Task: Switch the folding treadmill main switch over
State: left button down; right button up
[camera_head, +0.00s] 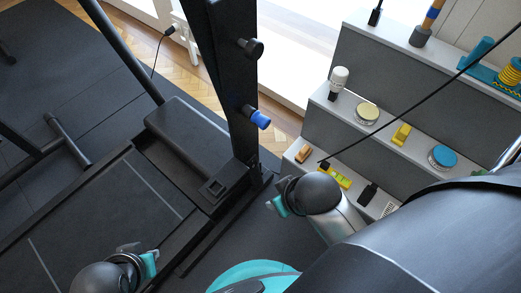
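The folding treadmill (185,130) is black, with a raised motor cover and an upright frame. Its main switch (214,188) looks like a small dark rocker in a square frame at the near right corner of the cover. Which way the rocker is tipped is too small to tell. My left gripper (148,262) is low at the bottom left, over the treadmill deck and apart from the switch. My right gripper (278,203) is right of the treadmill, beside the stepped shelf, apart from the switch. Both grippers' fingers are mostly hidden by my wrists, so their opening does not show.
The treadmill's upright post (228,90) rises behind the switch, with a blue knob (259,118) sticking out to the right. A grey stepped shelf (395,85) with small items stands at the right. Dark floor between treadmill and shelf is narrow.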

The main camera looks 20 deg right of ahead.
aim_at(252, 164)
jog(key=l, duration=0.55)
jog(key=k+l+u, duration=0.15)
jog(key=l, duration=1)
jog(key=u, duration=0.05)
